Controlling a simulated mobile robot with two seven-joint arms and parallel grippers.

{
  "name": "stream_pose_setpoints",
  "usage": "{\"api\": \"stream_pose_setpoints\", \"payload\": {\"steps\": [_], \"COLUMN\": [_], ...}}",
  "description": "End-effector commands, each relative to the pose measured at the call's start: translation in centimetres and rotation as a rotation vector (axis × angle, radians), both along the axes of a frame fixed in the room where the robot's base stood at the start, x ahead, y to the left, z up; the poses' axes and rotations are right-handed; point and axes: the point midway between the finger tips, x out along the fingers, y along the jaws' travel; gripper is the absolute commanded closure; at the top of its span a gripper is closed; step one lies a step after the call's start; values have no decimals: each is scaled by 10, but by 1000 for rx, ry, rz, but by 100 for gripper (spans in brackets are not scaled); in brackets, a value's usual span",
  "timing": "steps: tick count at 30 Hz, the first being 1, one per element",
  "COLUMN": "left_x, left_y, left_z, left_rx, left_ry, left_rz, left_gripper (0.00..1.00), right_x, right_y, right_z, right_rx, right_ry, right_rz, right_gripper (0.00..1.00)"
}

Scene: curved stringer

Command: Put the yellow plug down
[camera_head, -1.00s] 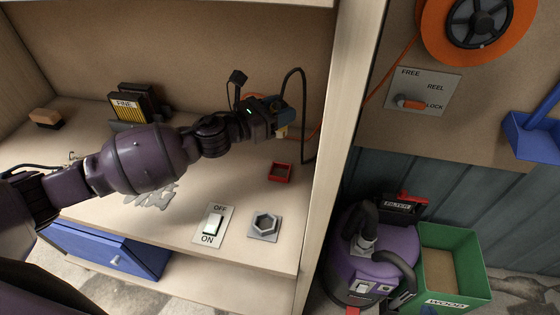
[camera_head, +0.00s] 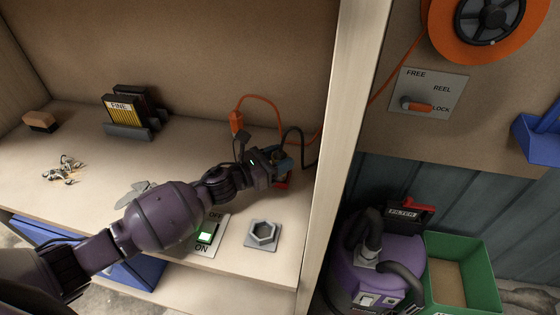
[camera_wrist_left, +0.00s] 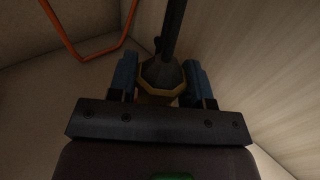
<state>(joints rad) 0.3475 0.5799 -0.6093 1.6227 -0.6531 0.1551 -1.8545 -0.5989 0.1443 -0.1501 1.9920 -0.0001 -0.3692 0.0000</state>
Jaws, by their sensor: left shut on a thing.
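My left gripper (camera_head: 284,163) is shut on the yellow plug, low over the right end of the workbench shelf. In the left wrist view the yellow plug (camera_wrist_left: 162,75) shows as a dark body with a yellow rim between the two blue fingers, and a black cable runs up from it. In the head view the plug is mostly hidden by the gripper. A small red square holder (camera_head: 283,183) lies right below the fingers and is partly hidden. I cannot tell whether the plug touches it. My right gripper is not in view.
An orange plug (camera_head: 237,122) with an orange cord stands behind my gripper. A switch (camera_head: 206,233) lit green and a grey hex nut fitting (camera_head: 262,235) are in front. An upright wooden panel (camera_head: 345,130) closes the right side.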

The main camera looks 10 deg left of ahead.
Motion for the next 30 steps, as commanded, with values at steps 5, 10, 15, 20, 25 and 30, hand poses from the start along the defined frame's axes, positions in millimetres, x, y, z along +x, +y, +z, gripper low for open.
{"api": "stream_pose_setpoints", "payload": {"steps": [5, 10, 15, 20, 25, 30], "left_x": [0, 0, 0, 0, 0, 0], "left_y": [1, 0, 0, 0, 0, 0], "left_z": [-8, -7, -11, -10, -10, -6], "left_rx": [-1, 0, 1, 0, 0, 1], "left_ry": [-1, -1, -1, -1, -1, -2], "left_rz": [0, 0, 0, 0, 0, 0], "left_gripper": [81, 81, 50, 29, 29, 29], "right_x": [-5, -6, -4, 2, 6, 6], "right_y": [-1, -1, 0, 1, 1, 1], "right_z": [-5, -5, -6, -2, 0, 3], "right_rx": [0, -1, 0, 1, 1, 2], "right_ry": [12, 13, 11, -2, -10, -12], "right_rz": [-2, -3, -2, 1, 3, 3], "right_gripper": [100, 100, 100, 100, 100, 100]}}
